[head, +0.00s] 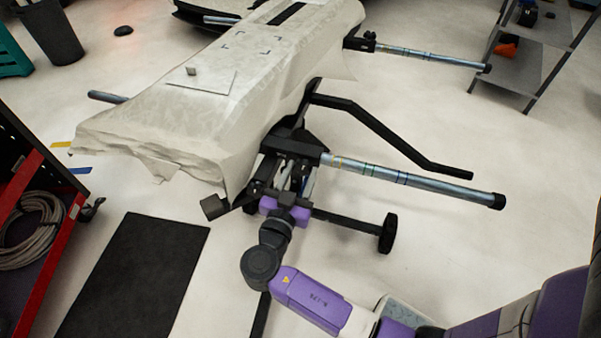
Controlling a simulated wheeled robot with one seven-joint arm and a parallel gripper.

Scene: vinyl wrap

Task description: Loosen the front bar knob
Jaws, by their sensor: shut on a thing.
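The front bar (410,179) is a silver tube with dark bands and a black end cap. It sticks out to the right from a black clamp block (292,143) at the near end of the covered stand. My gripper (294,178) reaches up to the underside of this block from the near side, its purple and black body just below. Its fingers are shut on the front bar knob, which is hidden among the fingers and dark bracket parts. I cannot tell how far the knob is turned.
A pale wrinkled sheet (190,115) covers the stand. A black bent lever (390,132) and a foot wheel (388,233) lie right of my gripper. A rear bar (430,57) stands farther back. A red cart (50,245) and black mat (135,280) are left.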

